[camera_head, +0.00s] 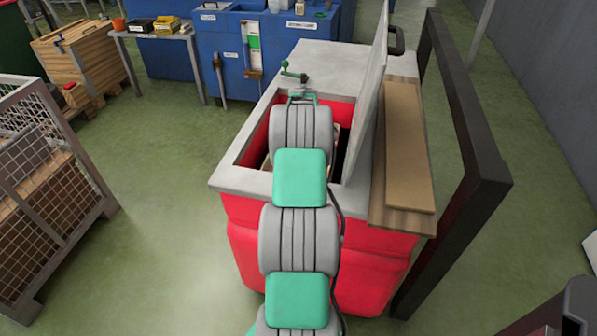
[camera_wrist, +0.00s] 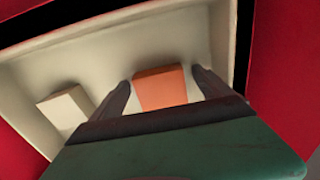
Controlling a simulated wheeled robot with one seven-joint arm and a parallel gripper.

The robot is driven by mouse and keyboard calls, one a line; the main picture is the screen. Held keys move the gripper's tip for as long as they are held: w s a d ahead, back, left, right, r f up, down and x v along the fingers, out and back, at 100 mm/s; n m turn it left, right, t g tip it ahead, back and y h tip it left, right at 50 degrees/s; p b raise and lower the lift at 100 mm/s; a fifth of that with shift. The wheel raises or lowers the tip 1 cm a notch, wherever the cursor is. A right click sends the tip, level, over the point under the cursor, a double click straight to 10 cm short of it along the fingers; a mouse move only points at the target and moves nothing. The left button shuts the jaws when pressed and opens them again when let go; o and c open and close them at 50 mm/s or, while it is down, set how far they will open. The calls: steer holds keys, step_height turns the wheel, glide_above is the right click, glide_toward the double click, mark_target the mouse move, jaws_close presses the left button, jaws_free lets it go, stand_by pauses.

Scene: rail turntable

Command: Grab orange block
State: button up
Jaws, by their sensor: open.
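The orange block (camera_wrist: 160,87) lies in a cream tray (camera_wrist: 60,58) in the wrist view. My gripper (camera_wrist: 160,82) is open, with one dark finger on each side of the block. I cannot tell whether the fingers touch it. The near part of the block is hidden behind the gripper's body. In the head view my arm reaches down into the opening of a red bin (camera_head: 250,240) with a grey top, and my arm hides the gripper and block there.
A cream block (camera_wrist: 64,109) lies left of the gripper in the tray. Red bin walls (camera_wrist: 285,60) stand close around the tray. A raised grey lid (camera_head: 366,95) stands right of my arm. A brown board (camera_head: 405,150) and dark frame (camera_head: 465,150) are further right.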

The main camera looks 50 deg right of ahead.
steer(key=shift+c, duration=0.6)
steer(key=c, duration=1.4)
steer(key=shift+r, duration=0.1)
